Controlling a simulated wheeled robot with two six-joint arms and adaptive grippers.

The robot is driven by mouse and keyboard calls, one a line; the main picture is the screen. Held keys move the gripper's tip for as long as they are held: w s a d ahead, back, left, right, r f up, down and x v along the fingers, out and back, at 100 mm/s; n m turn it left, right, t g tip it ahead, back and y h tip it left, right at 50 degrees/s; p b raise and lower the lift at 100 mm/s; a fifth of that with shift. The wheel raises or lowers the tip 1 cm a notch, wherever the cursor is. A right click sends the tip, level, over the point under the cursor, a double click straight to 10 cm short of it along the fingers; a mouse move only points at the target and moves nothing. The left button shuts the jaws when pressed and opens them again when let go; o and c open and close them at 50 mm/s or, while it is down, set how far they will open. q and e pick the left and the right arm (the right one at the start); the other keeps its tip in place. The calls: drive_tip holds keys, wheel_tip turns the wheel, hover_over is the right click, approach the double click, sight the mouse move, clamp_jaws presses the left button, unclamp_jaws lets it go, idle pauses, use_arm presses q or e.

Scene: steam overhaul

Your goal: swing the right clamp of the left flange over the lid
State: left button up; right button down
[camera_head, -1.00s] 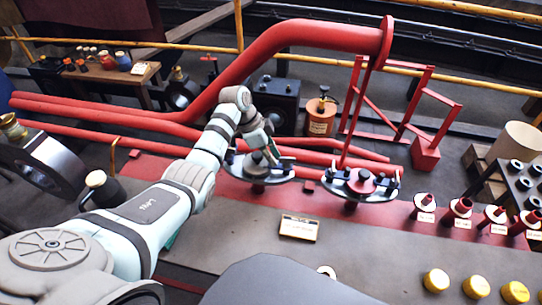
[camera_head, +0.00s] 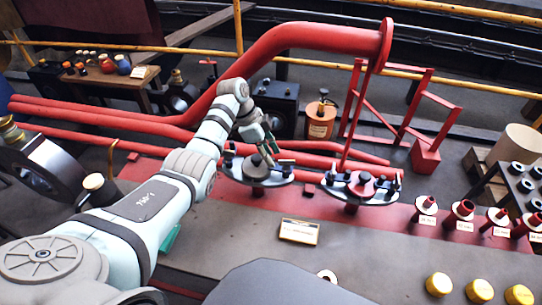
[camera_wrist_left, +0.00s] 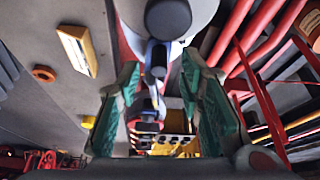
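The left flange (camera_head: 240,176) is a grey disc on the red bench, with a dark round lid (camera_head: 257,168) on top. My left gripper (camera_head: 276,152) is over its right side, where it partly hides the right clamp (camera_head: 287,172). In the left wrist view, the left gripper (camera_wrist_left: 160,112) is open, its green-padded fingers well apart. The dark, bluish clamp (camera_wrist_left: 157,62) shows between the fingers, with a gap on both sides; the round lid knob (camera_wrist_left: 168,18) is at the top. I cannot tell whether anything touches the clamp. My right gripper is not in view.
Red pipes (camera_head: 150,122) run behind the left flange. A label plate (camera_head: 299,231) lies in front. Red fittings (camera_head: 463,212) and yellow caps (camera_head: 479,291) stand to the right. The grey bench front is mostly clear.

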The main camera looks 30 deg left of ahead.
use_arm(q)
drive_tip(key=v, duration=1)
drive_tip(key=shift+r, duration=0.4)
drive_tip(key=shift+a, duration=0.1)
